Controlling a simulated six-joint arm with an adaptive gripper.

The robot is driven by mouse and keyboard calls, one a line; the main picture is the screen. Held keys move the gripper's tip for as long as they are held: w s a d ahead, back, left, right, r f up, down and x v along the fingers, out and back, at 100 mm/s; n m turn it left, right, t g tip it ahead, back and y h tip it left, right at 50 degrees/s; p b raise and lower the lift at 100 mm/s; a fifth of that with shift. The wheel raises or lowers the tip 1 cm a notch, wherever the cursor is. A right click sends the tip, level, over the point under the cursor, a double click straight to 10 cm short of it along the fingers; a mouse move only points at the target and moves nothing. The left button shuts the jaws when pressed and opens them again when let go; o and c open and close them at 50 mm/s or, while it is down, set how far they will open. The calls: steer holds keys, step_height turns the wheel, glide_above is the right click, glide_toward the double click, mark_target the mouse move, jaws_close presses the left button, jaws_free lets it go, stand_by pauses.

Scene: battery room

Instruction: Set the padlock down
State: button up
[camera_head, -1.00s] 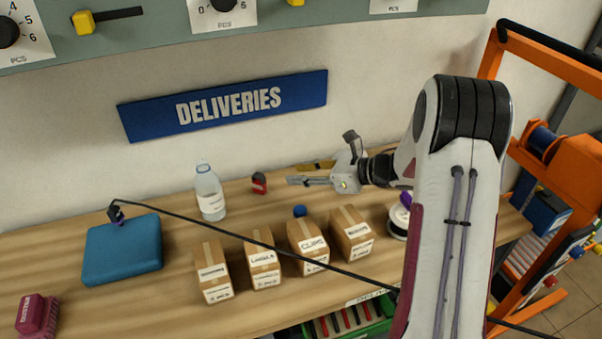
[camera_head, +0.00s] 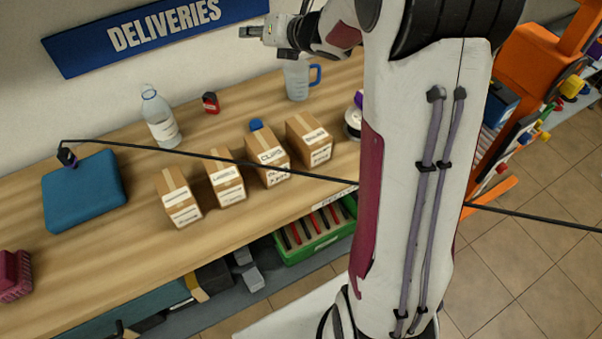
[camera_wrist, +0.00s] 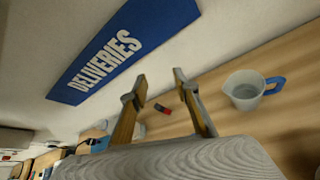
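A small red and dark block, which looks like the padlock (camera_head: 210,102), rests on the wooden bench (camera_head: 110,245) to the right of the clear bottle. In the wrist view the padlock (camera_wrist: 163,108) shows in the gap between the fingers, well beyond them on the bench. My gripper (camera_head: 246,32) is above the bench near the wall, at the right end of the deliveries sign. In the wrist view my gripper (camera_wrist: 158,83) has its two fingers apart with nothing held between them.
A blue-handled jug (camera_head: 298,80) stands right of the padlock. Several cardboard boxes (camera_head: 225,180) line the front, with a blue ball (camera_head: 256,125) behind them. A bottle (camera_head: 160,118) and a teal case (camera_head: 85,192) are left. A black cable (camera_head: 250,163) crosses the head view.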

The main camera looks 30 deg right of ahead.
steer(key=s+r+m+g+h, duration=0.1)
steer(key=s+r+m+h, duration=0.25)
steer(key=s+m, duration=0.5)
steer(key=s+r+m+g+h, duration=0.15)
steer(key=s+r+m, duration=0.25)
steer(key=s+m, duration=0.4)
steer(key=s+a+f+m+g+y, duration=0.1)
steer(key=s+a+f+m, duration=0.1)
steer(key=s+m, duration=0.3)
steer(key=s+a+f+m+g, duration=0.2)
steer(key=s+a+m, duration=0.3)
steer(key=s, duration=0.5)
steer(key=s+a+f+m+g+y, duration=0.1)
steer(key=s+a+f+m, duration=0.1)
steer(key=s+a+m, duration=0.2)
steer(key=s+m, duration=0.2)
steer(key=s, duration=0.2)
steer(key=shift+s+f+y, duration=0.15)
steer(key=shift+f+y, duration=0.1)
steer(key=shift+y, duration=0.05)
steer(key=shift+g, duration=0.25)
